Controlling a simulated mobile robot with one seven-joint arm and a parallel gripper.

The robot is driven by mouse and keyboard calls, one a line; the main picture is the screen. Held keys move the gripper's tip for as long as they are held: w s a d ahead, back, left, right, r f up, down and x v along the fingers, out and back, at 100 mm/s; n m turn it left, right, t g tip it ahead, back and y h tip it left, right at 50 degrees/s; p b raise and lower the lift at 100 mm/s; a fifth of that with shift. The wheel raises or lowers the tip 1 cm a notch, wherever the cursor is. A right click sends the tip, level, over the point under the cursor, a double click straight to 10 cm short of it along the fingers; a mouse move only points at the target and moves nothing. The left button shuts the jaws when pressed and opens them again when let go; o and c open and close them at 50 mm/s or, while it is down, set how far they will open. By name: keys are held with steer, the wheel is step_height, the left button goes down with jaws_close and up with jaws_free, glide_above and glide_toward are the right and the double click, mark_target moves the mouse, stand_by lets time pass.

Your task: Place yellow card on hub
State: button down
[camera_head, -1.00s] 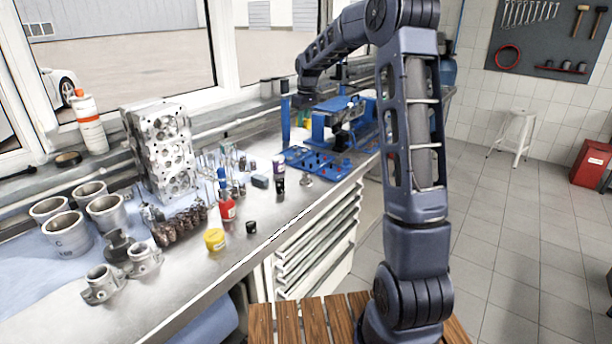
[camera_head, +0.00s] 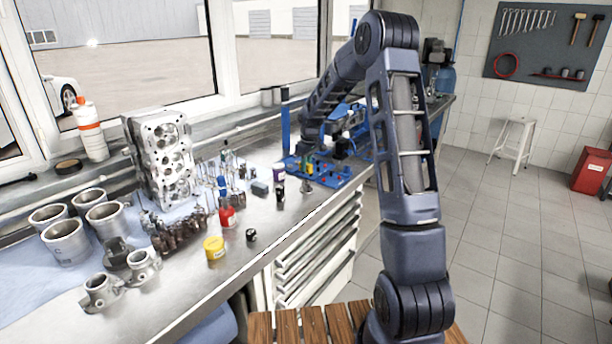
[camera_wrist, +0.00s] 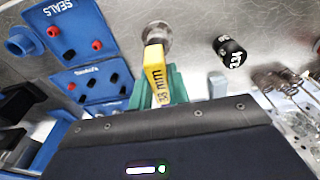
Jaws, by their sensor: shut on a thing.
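The yellow card (camera_wrist: 155,72), a narrow tag marked with a size in mm, is held between the green fingers of my gripper (camera_wrist: 160,88) in the wrist view. Its free end points at the hub (camera_wrist: 157,34), a round silvery metal piece on the bench. Card and hub overlap or nearly meet in that view; I cannot tell whether they touch. In the head view the card (camera_head: 309,166) is a tiny yellow patch under my gripper (camera_head: 308,163), just above the small metal hub (camera_head: 306,184). The fingertips are partly hidden by the wrist housing in the wrist view.
A blue tray (camera_wrist: 72,42) labelled SEALS with red and black pieces lies beside the hub. A black labelled cylinder (camera_wrist: 230,50) stands on the other side. A yellow pot (camera_head: 214,247), red bottle (camera_head: 227,212) and cylinder head (camera_head: 160,155) stand farther left.

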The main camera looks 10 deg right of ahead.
mark_target(306, 182)
steer(key=shift+f, duration=2.25)
steer(key=shift+f, duration=0.1)
steer(key=c, duration=1.3)
jaws_free()
steer(key=shift+c, duration=0.2)
